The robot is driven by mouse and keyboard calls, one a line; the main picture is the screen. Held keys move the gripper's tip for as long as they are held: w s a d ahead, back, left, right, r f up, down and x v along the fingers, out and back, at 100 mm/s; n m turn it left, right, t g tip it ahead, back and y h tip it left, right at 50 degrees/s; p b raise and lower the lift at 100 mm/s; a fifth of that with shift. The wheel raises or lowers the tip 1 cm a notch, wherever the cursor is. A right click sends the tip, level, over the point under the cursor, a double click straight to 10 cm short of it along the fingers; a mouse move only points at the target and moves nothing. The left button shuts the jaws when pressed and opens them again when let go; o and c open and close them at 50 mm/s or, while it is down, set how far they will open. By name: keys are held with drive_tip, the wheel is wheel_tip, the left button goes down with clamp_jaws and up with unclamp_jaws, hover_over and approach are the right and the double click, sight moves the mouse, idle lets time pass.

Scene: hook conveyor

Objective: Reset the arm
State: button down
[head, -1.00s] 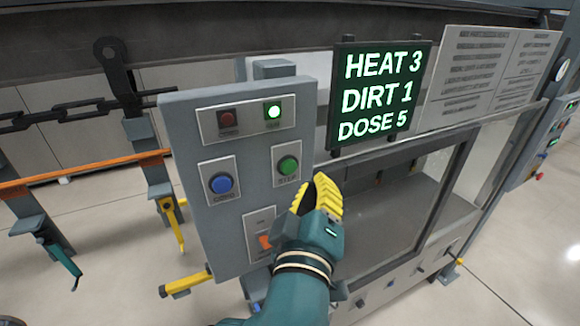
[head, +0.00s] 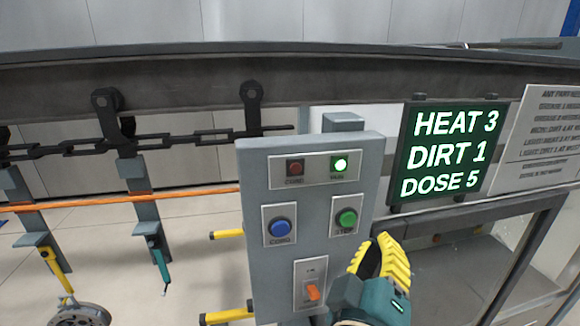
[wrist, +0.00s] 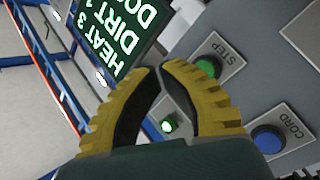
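My gripper (head: 382,254) has yellow ribbed fingers and is at the lower right of the grey control panel (head: 305,225) in the head view. In the wrist view its fingertips (wrist: 159,68) come together with nothing between them, so it is shut and empty. The panel has a blue CORD button (head: 280,227), a green STEP button (head: 346,218), an orange switch (head: 313,291), a dark red lamp (head: 294,168) and a lit green lamp (head: 340,165). In the head view the fingers are just below and right of the STEP button; contact cannot be told.
A display (head: 448,151) reads HEAT 3, DIRT 1, DOSE 5, beside a text sign (head: 540,138). An overhead chain (head: 70,149) carries hangers at left, with a teal hook (head: 160,262) and a yellow hook (head: 55,268) above a metal disc (head: 80,315). A glass-fronted cabinet stands right.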

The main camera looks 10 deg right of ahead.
drive_tip(key=s+a+r+m+t+y+p, duration=0.3)
drive_tip(key=s+a+r+t+y, duration=0.3)
drive_tip(key=s+a+r+y, duration=0.3)
drive_tip(key=shift+s+a+r+m+y, duration=0.2)
drive_tip(key=shift+a+r+m+y, duration=0.1)
drive_tip(key=shift+a+r+m, duration=0.35)
idle(2.0)
